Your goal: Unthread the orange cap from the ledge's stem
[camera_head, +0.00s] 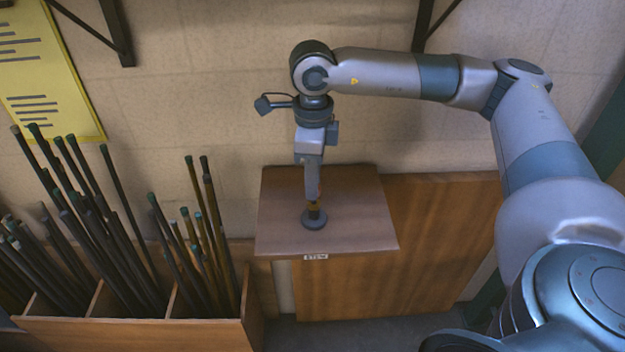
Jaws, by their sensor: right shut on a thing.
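The ledge (350,225) is a brown wooden shelf top with a small label (316,257) on its front edge. On it stands a small round dark base (314,221) with a short stem. My right gripper (313,201) points straight down over this stem, its fingers shut at the stem's top. I cannot tell whether cap and stem are still joined. My left gripper is not in view.
A wooden bin (140,335) with dividers holds many dark rods (90,215) at the left; some stand tall near the ledge. A wall is close behind, with a yellow sheet (50,75) and dark brackets (120,35) above. The ledge top around the base is clear.

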